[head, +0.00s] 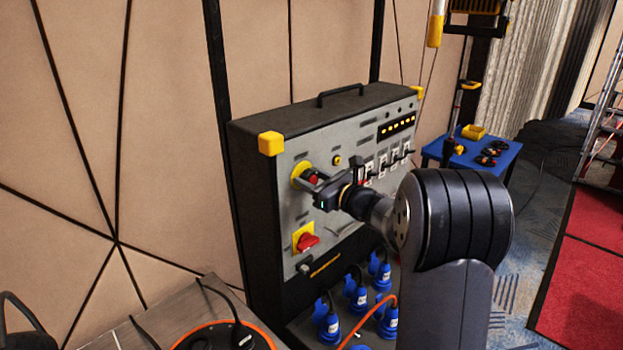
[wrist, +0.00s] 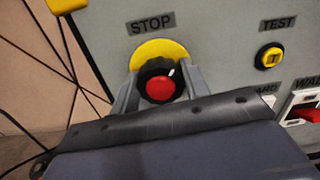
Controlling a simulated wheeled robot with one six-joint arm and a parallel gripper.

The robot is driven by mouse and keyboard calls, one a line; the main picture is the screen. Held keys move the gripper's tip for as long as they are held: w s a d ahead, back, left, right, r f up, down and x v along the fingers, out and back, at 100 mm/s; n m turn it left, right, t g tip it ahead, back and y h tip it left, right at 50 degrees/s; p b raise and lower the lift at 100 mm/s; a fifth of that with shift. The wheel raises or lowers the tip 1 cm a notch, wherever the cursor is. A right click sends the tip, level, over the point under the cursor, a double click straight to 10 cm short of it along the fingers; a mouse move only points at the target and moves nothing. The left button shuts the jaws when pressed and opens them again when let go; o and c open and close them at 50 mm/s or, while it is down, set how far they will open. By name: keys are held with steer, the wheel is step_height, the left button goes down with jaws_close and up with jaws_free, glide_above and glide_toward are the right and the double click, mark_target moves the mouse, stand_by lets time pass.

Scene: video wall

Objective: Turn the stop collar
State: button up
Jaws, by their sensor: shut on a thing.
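The stop collar (wrist: 145,72) is a black ring around a red button, on a yellow round plate under a STOP label in the wrist view. A small white mark shows at its upper right. My gripper (wrist: 158,85) has a grey finger on each side of the collar and is shut on it; my own gripper body hides its lower part. In the head view, my gripper (head: 312,178) reaches the panel's upper left, where the red button and part of the yellow plate (head: 299,170) show.
The grey control panel (head: 290,225) carries a red rotary switch (head: 307,241) on yellow below the collar. A yellow TEST button (wrist: 270,58) and several breakers (head: 383,165) are to the right. Blue plugs (head: 331,328) stick out below. A blue table (head: 483,150) stands farther right.

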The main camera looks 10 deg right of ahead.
stand_by(0.4)
steer(key=o, duration=1)
steer(key=b+v, duration=0.2)
steer(key=v, duration=0.8)
steer(key=shift+s+d+b, duration=0.2)
steer(key=shift+s+b, duration=0.1)
steer(key=shift+b, duration=0.1)
steer(key=p+x, duration=0.3)
steer(key=x, duration=0.8)
steer(key=shift+d, duration=0.1)
